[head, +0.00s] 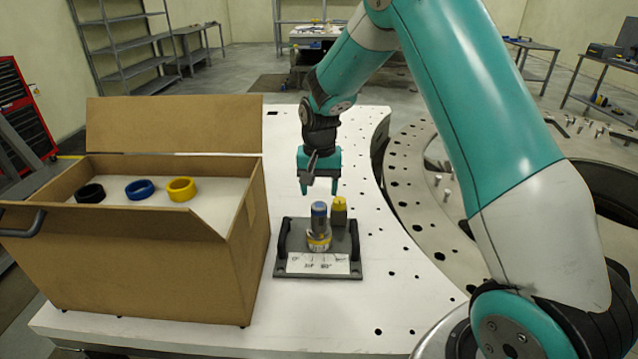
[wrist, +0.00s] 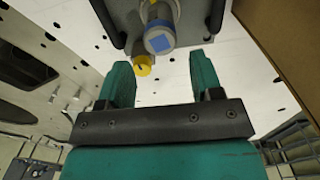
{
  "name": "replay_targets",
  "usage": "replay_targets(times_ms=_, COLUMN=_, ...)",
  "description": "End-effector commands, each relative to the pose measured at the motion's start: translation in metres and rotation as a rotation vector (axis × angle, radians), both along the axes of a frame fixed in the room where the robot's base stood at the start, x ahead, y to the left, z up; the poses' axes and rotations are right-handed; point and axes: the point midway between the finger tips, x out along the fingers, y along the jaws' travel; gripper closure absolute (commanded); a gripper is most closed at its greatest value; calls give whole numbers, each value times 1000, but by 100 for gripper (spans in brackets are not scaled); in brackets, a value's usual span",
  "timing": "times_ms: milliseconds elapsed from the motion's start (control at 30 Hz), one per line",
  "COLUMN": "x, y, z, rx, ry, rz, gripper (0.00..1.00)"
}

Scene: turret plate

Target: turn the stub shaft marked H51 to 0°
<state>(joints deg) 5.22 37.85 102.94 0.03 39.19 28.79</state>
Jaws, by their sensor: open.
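The turret plate (head: 345,267) is a dark base with a handle at each side and a white label strip (head: 318,263) along its front. The marking on it is too small to read surely. A stub shaft with a blue top (head: 319,212) stands upright on it, with a yellow and clear collar at its foot. A yellow-topped post (head: 339,204) stands just behind and to the right. In the wrist view the blue top (wrist: 159,40) and yellow knob (wrist: 143,66) show beyond the fingertips. My gripper (head: 320,190) is open and empty, above the blue top and apart from it.
An open cardboard box (head: 150,260) stands left of the plate, with black, blue and yellow rings (head: 181,189) on its white inner surface. The white perforated table (head: 400,290) is clear in front and to the right. A round perforated plate (head: 420,190) lies to the right.

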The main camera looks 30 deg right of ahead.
Motion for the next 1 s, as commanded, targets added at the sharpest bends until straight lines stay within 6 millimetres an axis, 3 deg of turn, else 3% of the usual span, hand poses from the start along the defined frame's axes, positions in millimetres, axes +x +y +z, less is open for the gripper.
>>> replay_targets(times_ms=33, x=0, y=0, z=-10, rx=1, ry=1, rz=1, gripper=40)
replay_targets(times_ms=433, x=0, y=0, z=-50, rx=1, ry=1, rz=2, gripper=40)
replay_targets(times_ms=867, x=0, y=0, z=-57, rx=1, ry=1, rz=1, gripper=40)
replay_targets(times_ms=900, x=0, y=0, z=-57, rx=1, ry=1, rz=1, gripper=43)
replay_targets(times_ms=1000, x=0, y=0, z=-57, rx=1, ry=1, rz=1, gripper=66)
